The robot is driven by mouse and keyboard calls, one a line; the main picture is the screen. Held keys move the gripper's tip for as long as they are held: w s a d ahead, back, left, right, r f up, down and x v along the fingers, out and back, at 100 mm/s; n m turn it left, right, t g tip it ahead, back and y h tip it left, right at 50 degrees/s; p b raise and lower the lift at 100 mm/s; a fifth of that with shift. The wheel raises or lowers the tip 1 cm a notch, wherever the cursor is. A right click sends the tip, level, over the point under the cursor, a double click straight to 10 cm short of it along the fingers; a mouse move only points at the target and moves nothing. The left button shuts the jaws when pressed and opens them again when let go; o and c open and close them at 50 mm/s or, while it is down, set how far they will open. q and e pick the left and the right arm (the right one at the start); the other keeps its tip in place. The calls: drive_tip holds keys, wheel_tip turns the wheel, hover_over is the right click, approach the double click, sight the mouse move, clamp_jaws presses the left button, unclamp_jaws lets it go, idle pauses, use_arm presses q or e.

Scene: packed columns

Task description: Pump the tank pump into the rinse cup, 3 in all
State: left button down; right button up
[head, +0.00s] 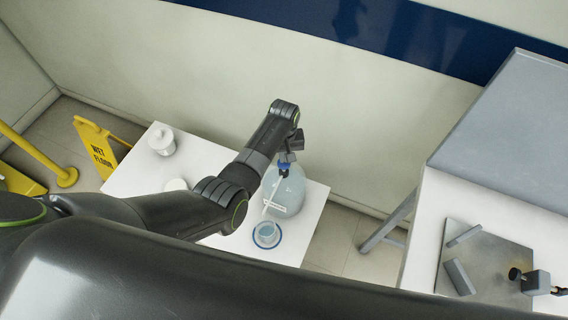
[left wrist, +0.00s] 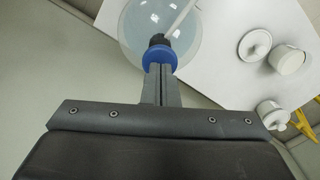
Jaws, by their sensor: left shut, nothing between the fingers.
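The tank (head: 293,191) is a clear, pale blue round bottle on the white table. Its pump (head: 284,168) has a blue top and a white spout that points toward the rinse cup. The rinse cup (head: 266,232) is a small clear cup on a blue ring in front of the tank. My left gripper (head: 287,157) is directly above the pump, shut and empty. In the left wrist view its closed fingertips (left wrist: 160,72) meet the blue pump top (left wrist: 160,56) in the picture; I cannot tell whether they touch. The tank (left wrist: 133,32) shows behind them. My right gripper is not in view.
A white lidded jar (head: 162,141) stands at the left of the white table (head: 133,172), with another white item partly hidden behind my arm. A yellow wet floor sign (head: 100,150) stands left. A grey bench (head: 510,130) and a metal plate (head: 480,262) with fittings are at right.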

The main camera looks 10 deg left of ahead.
use_arm(q)
drive_tip(key=shift+f+b, duration=1.1)
drive_tip(key=shift+f, duration=0.8)
drive_tip(key=shift+r, duration=0.1)
drive_tip(key=shift+r+p, duration=2.05)
drive_tip(key=shift+p, duration=0.35)
drive_tip(key=shift+f, duration=0.1)
